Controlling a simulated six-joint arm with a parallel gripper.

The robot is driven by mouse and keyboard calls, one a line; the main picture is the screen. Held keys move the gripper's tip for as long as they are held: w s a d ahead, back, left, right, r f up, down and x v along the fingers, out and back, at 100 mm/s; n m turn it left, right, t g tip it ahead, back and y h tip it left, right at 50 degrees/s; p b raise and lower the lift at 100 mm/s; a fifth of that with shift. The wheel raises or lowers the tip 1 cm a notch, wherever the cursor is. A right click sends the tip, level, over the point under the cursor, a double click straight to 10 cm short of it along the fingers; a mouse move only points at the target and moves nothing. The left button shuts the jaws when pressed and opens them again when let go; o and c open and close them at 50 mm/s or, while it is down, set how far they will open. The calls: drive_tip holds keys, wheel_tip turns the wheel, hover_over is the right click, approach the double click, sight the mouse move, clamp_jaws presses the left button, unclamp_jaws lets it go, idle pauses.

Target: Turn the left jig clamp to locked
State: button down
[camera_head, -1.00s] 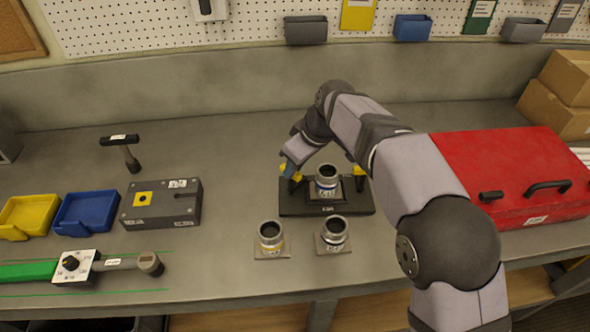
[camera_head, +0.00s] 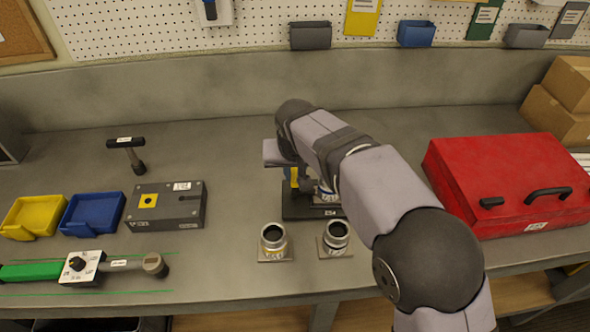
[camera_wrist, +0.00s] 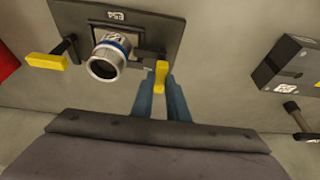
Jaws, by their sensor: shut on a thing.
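The dark jig plate (camera_head: 298,210) lies mid-bench and is partly covered by my arm in the head view. It also shows in the wrist view (camera_wrist: 165,42), holding an upright metal ring part with a blue band (camera_wrist: 107,57). The left clamp has a yellow handle (camera_head: 294,177), seen on the right side of the jig in the wrist view (camera_wrist: 161,74). My gripper (camera_wrist: 161,84) is shut on this handle, which points away from the plate toward my wrist. The other clamp's yellow handle (camera_wrist: 46,61) points sideways in the wrist view and is hidden in the head view.
Two ring parts on small plates, (camera_head: 273,241) and (camera_head: 336,237), stand in front of the jig. A grey block (camera_head: 165,207) and blue tray (camera_head: 92,214) lie left. A red case (camera_head: 515,190) stands right. The bench behind the jig's left is clear.

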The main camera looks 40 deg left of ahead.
idle(0.6)
drive_tip(key=c, duration=1.7)
unclamp_jaws()
drive_tip(key=b+v, duration=0.2)
drive_tip(key=v, duration=0.5)
drive_tip(key=shift+s+r, duration=0.1)
drive_tip(key=shift+r, duration=0.1)
